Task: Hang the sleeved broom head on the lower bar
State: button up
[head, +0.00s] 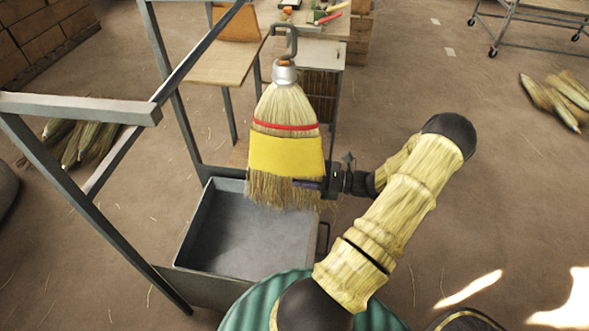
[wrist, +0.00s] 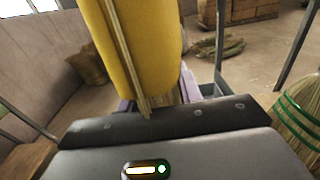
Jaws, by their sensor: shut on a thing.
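The broom head (head: 286,110) hangs upright in the air with its bristles down. It has a yellow sleeve (head: 287,155), a red band, a metal cap and a dark hook (head: 285,42) on top. My gripper (head: 307,184) is shut on its lower part, just below the sleeve, from the right. In the wrist view the sleeve (wrist: 145,45) stands above the purple fingers (wrist: 150,100). The grey metal rack with its bars (head: 125,155) is at the left. The hook is apart from the bars; which bar is the lower one I cannot tell for sure.
A grey metal tray (head: 240,235) stands below the broom head, at the rack's foot. A wooden table (head: 225,65) and a bench with tools are behind. Another broom head with green bands (wrist: 300,115) shows at the right of the wrist view. Straw bundles (head: 555,98) lie on the floor.

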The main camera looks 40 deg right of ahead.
aim_at(260, 171)
jog(key=shift+w+a, duration=0.15)
jog(key=shift+w, duration=0.05)
dwell(0.3)
jog(key=shift+b+x, duration=1.2)
jog(key=shift+x, duration=5.05)
jog(key=shift+w+a, duration=0.3)
jog(key=shift+a, duration=0.05)
jog(key=shift+w+a+f+b, duration=0.3)
jog(key=shift+w+f+b, duration=0.15)
jog(key=shift+f+b, duration=0.1)
jog(key=shift+w+a+f+b, duration=0.3)
jog(key=shift+w+f+b, duration=0.1)
jog(key=shift+f+b, duration=0.2)
jog(key=o, duration=1.3)
